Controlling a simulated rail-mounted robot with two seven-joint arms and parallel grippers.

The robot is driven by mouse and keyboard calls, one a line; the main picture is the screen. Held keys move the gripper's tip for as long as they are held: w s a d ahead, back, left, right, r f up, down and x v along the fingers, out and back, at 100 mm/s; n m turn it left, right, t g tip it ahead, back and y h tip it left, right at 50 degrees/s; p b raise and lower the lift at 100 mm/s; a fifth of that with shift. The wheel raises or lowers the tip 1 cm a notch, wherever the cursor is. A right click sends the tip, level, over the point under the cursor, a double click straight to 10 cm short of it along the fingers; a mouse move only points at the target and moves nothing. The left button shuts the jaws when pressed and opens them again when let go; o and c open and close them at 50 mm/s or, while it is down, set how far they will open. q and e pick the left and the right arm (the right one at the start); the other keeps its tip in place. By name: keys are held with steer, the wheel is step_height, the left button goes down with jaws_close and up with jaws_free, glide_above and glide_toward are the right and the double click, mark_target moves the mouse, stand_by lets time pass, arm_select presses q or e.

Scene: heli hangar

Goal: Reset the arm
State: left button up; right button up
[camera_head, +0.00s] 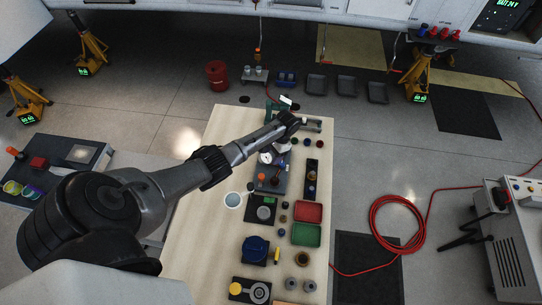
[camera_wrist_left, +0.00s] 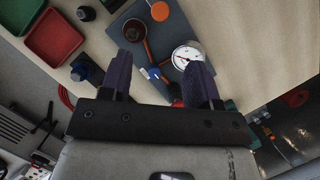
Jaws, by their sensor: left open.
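My left arm reaches in from the left in the head view, out over the wooden workbench (camera_head: 190,240). My left gripper (camera_head: 282,145) points down over the far half of the bench, small and partly hidden by the wrist. In the left wrist view the two dark fingers of the gripper (camera_wrist_left: 160,65) are spread apart with nothing held between them. Beyond them is a dark blue-grey plate (camera_wrist_left: 160,30) with a white-faced gauge (camera_wrist_left: 187,56), an orange strip and a dark round cup. My right gripper is in neither view.
A red tray (camera_head: 308,211) and a green tray (camera_head: 306,235) lie right of a white cup (camera_head: 233,200). A blue round object (camera_head: 255,249) is nearer. A coiled red hose (camera_head: 398,222) lies on the floor at right. Yellow jacks (camera_head: 417,80) stand under the aircraft.

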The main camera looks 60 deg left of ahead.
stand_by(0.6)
arm_select(q)
steer(key=w+d+r+t+y, duration=0.1)
steer(key=w+d+r+t, duration=0.15)
steer(key=w+r, duration=0.2)
steer(key=w+d+r+m+t+y, duration=0.1)
steer(key=w+r+t, duration=0.2)
steer(key=r, duration=0.3)
steer(key=w+d+r+t+y, duration=0.1)
steer(key=w+d+r+t, duration=0.1)
steer(key=w+r, duration=0.3)
steer(key=s+d+r+m+t+p, duration=0.2)
steer(key=s+d+r+t, duration=0.25)
steer(key=d+r, duration=0.45)
steer(key=s+d+r+h+p, duration=0.1)
steer(key=s+d+r+p, duration=0.2)
steer(key=s, duration=0.5)
steer(key=s+d+r+h+p, duration=0.1)
steer(key=s+d+p, duration=0.1)
steer(key=s+d, duration=0.5)
steer(key=s+f+g+p, duration=0.1)
steer(key=s+f+g, duration=0.1)
steer(key=s, duration=0.6)
steer(key=s+f+g+h+p, duration=0.1)
steer(key=s+f+p, duration=0.1)
steer(key=s, duration=0.6)
steer(key=shift+s+f+g+p, duration=0.15)
steer(key=shift+f+g+p, duration=0.2)
steer(key=shift+f, duration=0.55)
